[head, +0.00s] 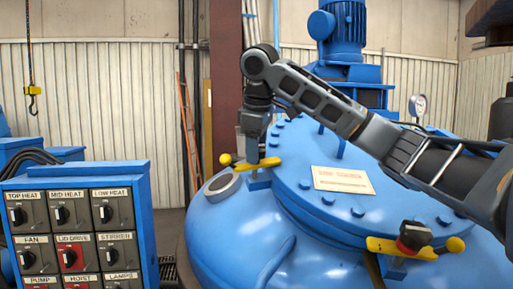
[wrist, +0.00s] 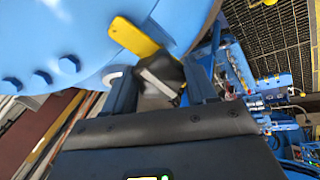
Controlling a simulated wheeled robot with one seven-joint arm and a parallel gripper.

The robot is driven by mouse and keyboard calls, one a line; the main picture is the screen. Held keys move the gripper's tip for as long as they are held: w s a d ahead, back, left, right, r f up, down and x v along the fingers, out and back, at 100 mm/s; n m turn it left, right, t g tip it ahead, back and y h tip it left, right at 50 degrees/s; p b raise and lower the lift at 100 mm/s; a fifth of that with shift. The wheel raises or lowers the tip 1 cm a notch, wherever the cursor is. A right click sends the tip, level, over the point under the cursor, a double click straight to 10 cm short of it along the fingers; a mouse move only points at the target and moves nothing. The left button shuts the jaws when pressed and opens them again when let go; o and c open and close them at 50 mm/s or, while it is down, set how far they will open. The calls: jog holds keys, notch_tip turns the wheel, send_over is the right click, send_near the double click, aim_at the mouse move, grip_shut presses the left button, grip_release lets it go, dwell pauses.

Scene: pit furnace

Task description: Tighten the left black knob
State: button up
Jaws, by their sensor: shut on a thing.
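The left black knob (wrist: 163,76) sits between the two fingers of my gripper (wrist: 163,88) in the wrist view. It looks dark with a pale grey face, and lies by the yellow clamp bar (wrist: 135,37). In the head view my gripper (head: 252,158) points down at the left clamp on the lid's rim and hides the knob. The left yellow bar (head: 268,163) shows there, with a yellow ball end (head: 225,159). My gripper is shut on the knob. The right black knob (head: 415,235) stands on its own yellow bar (head: 390,246), clear of my arm.
The blue furnace lid (head: 300,200) carries several bolts and a label plate (head: 342,179). A blue motor (head: 343,30) rises behind, with a gauge (head: 417,104) to its right. A control panel (head: 80,180) stands at the left. A hook (head: 32,92) hangs at the far left.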

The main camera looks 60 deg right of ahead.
jog(key=o, duration=1)
jog(key=shift+b+v, duration=0.45)
jog(key=shift+v, duration=3.45)
